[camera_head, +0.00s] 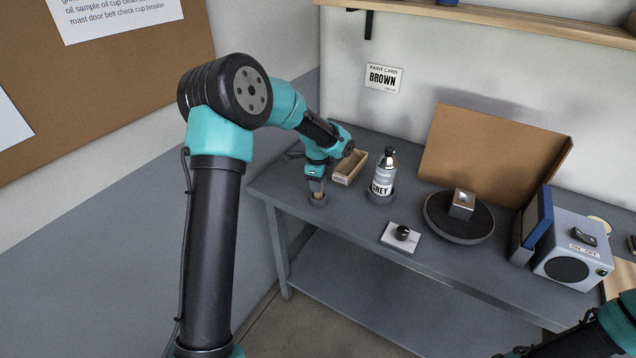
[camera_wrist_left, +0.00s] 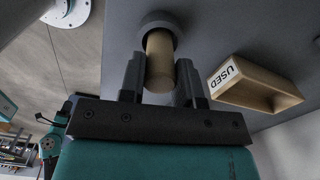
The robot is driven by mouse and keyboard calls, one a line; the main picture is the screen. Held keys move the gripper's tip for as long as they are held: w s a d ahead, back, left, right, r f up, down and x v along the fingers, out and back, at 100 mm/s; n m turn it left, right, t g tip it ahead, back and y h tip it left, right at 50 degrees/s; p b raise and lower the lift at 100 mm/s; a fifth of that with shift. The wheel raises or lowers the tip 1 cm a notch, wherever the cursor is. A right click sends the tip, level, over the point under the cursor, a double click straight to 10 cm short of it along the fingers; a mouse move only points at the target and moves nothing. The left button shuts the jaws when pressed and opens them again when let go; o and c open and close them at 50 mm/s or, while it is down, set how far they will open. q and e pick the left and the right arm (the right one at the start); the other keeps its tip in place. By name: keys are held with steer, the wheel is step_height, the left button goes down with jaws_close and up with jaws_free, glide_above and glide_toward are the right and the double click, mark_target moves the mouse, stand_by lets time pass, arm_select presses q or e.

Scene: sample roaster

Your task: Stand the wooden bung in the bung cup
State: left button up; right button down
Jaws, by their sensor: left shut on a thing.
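The wooden bung (camera_wrist_left: 160,62) is a tan cylinder between the two fingers of my left gripper (camera_wrist_left: 160,76), which is shut on it. In the left wrist view its far end is at the mouth of the round grey bung cup (camera_wrist_left: 151,15) and appears to be inside the rim; how deep it sits I cannot tell. In the head view my left gripper (camera_head: 317,185) points down over the bung cup (camera_head: 318,200), at the table's left end. My right arm shows at the lower right; its gripper is too cut off to read.
A wooden box (camera_head: 350,166), marked USED in the wrist view (camera_wrist_left: 250,92), stands close to the cup. A GREY bottle (camera_head: 383,175) sits in a holder beside it. A knob plate (camera_head: 400,237), a round dark stand (camera_head: 459,218) and a grey machine (camera_head: 572,250) are further right.

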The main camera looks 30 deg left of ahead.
arm_select(q)
steer(key=shift+f, duration=0.1)
steer(key=o, duration=1)
step_height(320, 180, up, 12)
steer(key=shift+r, duration=0.15)
stand_by(0.6)
